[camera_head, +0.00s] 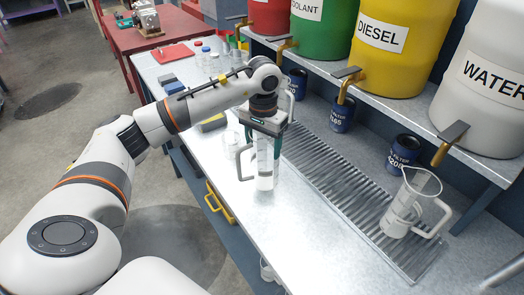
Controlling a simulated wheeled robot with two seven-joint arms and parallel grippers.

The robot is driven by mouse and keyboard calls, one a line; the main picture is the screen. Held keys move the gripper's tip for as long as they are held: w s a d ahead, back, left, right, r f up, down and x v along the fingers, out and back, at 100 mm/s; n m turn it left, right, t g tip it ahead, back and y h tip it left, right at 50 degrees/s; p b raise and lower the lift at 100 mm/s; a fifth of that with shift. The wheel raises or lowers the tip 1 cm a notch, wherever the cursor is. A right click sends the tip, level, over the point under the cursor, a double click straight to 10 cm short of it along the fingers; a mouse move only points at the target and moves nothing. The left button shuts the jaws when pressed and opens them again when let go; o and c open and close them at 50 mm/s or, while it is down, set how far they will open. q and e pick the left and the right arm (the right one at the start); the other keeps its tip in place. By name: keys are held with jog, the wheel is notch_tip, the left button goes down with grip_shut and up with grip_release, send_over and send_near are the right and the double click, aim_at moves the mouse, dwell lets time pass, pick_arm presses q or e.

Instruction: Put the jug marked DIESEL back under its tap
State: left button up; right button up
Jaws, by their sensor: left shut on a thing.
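My left gripper (264,124) is shut on a clear jug (265,172) with a grey handle on its left. The jug looks upright over the bench in front of the drip grate; whether it touches the bench is unclear, and I cannot read its pale label. The yellow DIESEL drum (385,50) stands on the shelf, with its brass tap (346,86) hanging over the grate (325,172). I see no jug directly below that tap. My right gripper is not in view.
Another clear jug (402,212) stands on the grate near the WATER drum's tap (447,148). Blue filter cans (341,115) stand behind the grate. More clear vessels (232,143) are partly hidden by my gripper. The front right of the bench (310,235) is clear.

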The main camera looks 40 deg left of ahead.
pick_arm(q)
jog(key=shift+f+p, duration=0.35)
jog(key=shift+f, duration=1.4)
jog(key=shift+f, duration=0.15)
jog(key=o, duration=1.3)
